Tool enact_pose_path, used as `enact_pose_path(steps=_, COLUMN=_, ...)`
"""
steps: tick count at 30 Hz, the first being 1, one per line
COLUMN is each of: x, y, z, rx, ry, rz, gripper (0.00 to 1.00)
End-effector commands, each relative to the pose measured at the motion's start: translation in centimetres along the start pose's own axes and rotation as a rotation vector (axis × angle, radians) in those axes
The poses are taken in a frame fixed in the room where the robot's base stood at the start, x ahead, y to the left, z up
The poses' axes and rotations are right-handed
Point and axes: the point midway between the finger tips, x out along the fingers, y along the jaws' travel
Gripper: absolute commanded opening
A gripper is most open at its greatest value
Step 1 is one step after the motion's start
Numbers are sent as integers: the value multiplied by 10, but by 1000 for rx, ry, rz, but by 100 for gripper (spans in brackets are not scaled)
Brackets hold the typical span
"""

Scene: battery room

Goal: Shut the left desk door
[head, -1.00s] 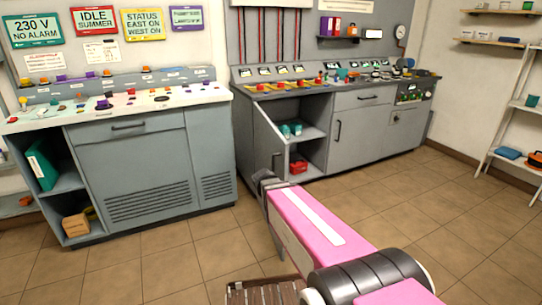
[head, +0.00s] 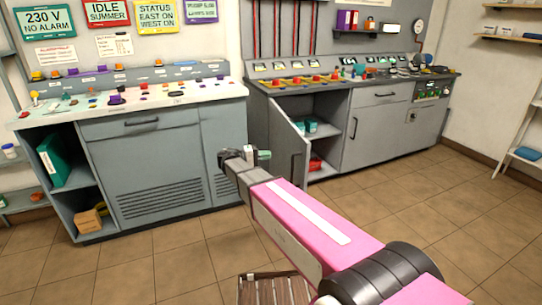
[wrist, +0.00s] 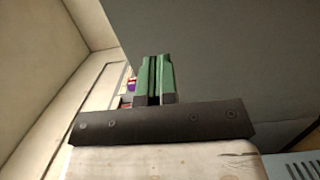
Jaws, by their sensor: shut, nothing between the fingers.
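The grey desk (head: 378,120) on the right has a left door (head: 285,140) that stands partly open. Its outer face and dark bar handle (head: 296,166) show, with the free edge swung out toward me. Behind it the compartment shows teal cups (head: 312,126) on a shelf and a red item (head: 315,164) below. My gripper (head: 264,155) is shut and empty, in front of the door's lower left part; I cannot tell whether it touches. In the wrist view its green fingers (wrist: 154,78) are together before a large plain grey surface (wrist: 235,55).
A second, blue-grey desk (head: 145,170) stands to the left, with an open shelf bay holding a teal binder (head: 54,160) and a cardboard box (head: 88,220). A slatted wooden item (head: 272,288) is on the floor close to me. The tiled floor at right is clear.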

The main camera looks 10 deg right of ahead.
Motion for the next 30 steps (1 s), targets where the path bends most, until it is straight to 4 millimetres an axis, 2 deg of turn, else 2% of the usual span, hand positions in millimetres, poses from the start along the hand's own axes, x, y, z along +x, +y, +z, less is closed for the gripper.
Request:
enact_pose_path(steps=9, x=61, y=0, z=1, rx=-1, ry=-1, rz=-1, gripper=0)
enact_pose_path(steps=16, x=98, y=-1, z=1, rx=-1, ry=-2, rz=-2, gripper=0)
enact_pose_path(steps=22, x=116, y=-1, z=0, rx=-1, ry=0, rz=-2, gripper=0)
enact_pose_path(steps=30, x=119, y=-1, z=0, rx=-1, ry=1, rz=-2, gripper=0)
